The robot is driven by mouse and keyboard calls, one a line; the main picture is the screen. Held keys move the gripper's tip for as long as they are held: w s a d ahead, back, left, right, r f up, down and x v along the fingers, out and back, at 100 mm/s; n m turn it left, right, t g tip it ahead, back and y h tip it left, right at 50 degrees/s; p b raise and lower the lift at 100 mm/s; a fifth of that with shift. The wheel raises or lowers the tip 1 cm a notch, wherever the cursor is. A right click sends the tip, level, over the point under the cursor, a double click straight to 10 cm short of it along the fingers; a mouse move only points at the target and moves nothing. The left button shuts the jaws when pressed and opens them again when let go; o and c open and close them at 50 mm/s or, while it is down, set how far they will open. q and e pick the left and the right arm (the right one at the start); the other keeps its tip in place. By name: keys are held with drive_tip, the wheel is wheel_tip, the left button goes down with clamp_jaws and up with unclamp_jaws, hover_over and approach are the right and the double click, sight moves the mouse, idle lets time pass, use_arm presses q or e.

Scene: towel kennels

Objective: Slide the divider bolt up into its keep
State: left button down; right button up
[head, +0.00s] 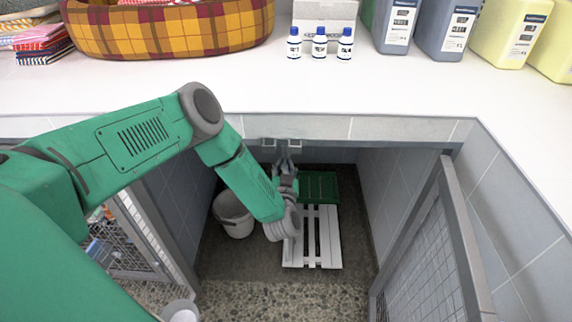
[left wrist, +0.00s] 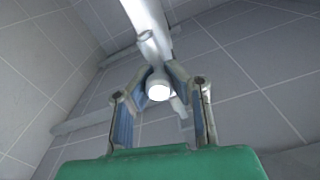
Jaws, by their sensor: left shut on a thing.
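My left gripper (head: 284,168) reaches into the open kennel bay, just below the front edge of the counter. In the left wrist view its two fingers (left wrist: 160,80) are closed around the pale round knob of the divider bolt (left wrist: 158,91). A light grey bar (left wrist: 146,22) runs up and away behind the knob. Two small grey brackets (head: 295,144) sit under the counter edge right above the gripper; I cannot tell which one is the keep, nor how far the bolt stands from it. My right gripper is in no view.
A white slatted pallet (head: 328,240), a green tray (head: 318,187) and a grey bucket (head: 234,216) stand on the bay floor. Mesh doors hang open at left (head: 128,240) and right (head: 432,250). Small bottles (head: 319,46) and a plaid basket (head: 170,32) stand on the counter.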

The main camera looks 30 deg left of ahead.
sight(284, 152)
use_arm(q)
drive_tip(key=shift+a+f, duration=0.1)
drive_tip(key=shift+a, duration=0.15)
wheel_tip(284, 152, up, 3)
drive_tip(key=p, duration=0.2)
drive_tip(key=shift+w+p, duration=0.15)
drive_tip(key=shift+p, duration=0.2)
drive_tip(key=shift+r, duration=0.4)
drive_tip(key=shift+f, duration=0.1)
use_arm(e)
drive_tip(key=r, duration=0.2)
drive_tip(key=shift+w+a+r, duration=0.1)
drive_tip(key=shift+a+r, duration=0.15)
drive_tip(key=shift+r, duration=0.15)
use_arm(q)
drive_tip(key=c, duration=1.4)
unclamp_jaws()
drive_tip(key=shift+f, duration=0.1)
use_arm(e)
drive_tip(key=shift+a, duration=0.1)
